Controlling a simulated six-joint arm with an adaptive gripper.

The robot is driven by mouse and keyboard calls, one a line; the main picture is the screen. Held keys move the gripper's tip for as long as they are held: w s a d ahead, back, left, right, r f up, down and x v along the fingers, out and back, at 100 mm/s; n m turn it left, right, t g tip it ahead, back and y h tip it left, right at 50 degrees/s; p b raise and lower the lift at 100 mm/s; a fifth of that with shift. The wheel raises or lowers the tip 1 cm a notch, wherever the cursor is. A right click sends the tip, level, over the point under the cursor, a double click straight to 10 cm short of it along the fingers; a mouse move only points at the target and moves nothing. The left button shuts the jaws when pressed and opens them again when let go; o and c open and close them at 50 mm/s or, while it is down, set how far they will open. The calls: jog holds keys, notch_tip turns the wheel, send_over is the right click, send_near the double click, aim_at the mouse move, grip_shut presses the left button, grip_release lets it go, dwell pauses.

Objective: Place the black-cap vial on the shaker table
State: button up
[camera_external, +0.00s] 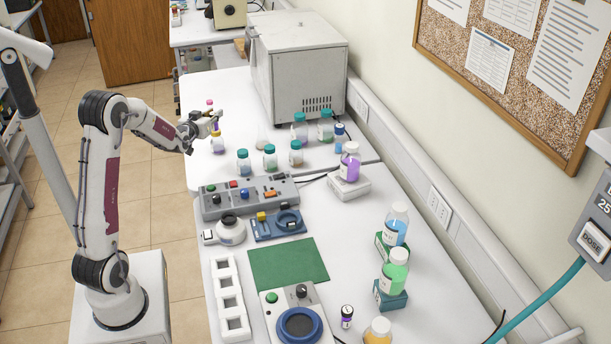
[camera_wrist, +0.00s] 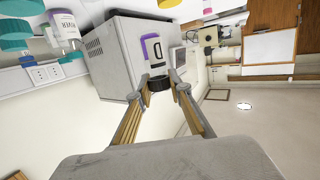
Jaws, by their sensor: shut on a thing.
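My gripper (camera_wrist: 160,84) is shut on the black cap of a small vial (camera_wrist: 152,52) with a white and purple label. The wrist picture is roughly upside down, and the vial lines up with the upside-down bottles there, so it looks about upright. In the external view my gripper (camera_external: 212,120) is above the far left part of the bench; the held vial is too small to make out there. A device with a round blue top (camera_external: 300,325), a knob and a green button, which looks like the shaker table, is at the near front, far from my gripper.
Several teal-capped bottles (camera_external: 269,157) and a yellow-capped one (camera_external: 217,143) stand near my gripper. A large grey box (camera_external: 300,75) stands behind.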

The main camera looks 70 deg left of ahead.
aim_at(214, 126)
jog(key=shift+w+f, duration=0.1)
jog(key=shift+f, duration=2.05)
notch_tip(214, 126, down, 6)
jog(key=shift+f, duration=0.15)
jog(key=shift+f, duration=1.85)
jog(key=shift+f, duration=0.15)
jog(key=o, duration=1)
jog(key=shift+d+r, duration=0.1)
jog(key=shift+r, duration=0.1)
